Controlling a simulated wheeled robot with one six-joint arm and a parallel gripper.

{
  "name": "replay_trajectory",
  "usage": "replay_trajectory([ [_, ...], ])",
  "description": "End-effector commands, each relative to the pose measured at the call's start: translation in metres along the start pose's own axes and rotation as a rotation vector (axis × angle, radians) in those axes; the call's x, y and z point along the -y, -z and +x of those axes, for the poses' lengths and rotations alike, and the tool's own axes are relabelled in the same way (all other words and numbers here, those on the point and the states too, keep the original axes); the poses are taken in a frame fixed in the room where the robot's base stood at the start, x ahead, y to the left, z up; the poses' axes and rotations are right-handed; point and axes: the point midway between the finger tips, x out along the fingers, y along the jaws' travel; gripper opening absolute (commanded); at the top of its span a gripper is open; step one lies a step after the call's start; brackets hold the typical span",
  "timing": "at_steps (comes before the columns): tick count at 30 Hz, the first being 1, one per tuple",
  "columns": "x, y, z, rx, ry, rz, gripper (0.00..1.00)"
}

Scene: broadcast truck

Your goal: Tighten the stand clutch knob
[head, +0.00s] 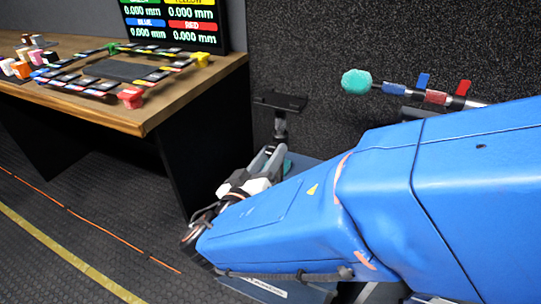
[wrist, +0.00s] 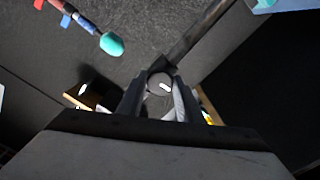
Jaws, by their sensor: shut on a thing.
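The stand clutch knob (wrist: 159,84) is a round dark disc with a short white mark on its face, in the middle of the wrist view. My gripper (wrist: 159,92) is shut on it, with one dark finger on each side. In the head view my gripper (head: 270,158) reaches the stand (head: 281,125), which has a dark post with a flat black plate on top. The knob is hidden there behind my gripper and blue arm. The white mark points slightly down to the right in the wrist view.
A wooden desk (head: 140,112) with a monitor (head: 178,22) and several small coloured blocks stands at left. A pole with a teal foam tip (head: 356,82) and red and blue bands is at the right, near my arm.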

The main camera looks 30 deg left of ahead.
Motion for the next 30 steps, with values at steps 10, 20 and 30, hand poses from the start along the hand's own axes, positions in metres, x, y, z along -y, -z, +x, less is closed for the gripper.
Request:
replay_trajectory([
  [10, 0.001, -0.003, 0.000, 0.003, 0.001, 0.006, 0.10],
  [20, 0.000, -0.002, 0.000, 0.002, 0.001, 0.006, 0.51],
  [30, 0.001, 0.000, -0.012, 0.001, 0.001, 0.008, 0.51],
])
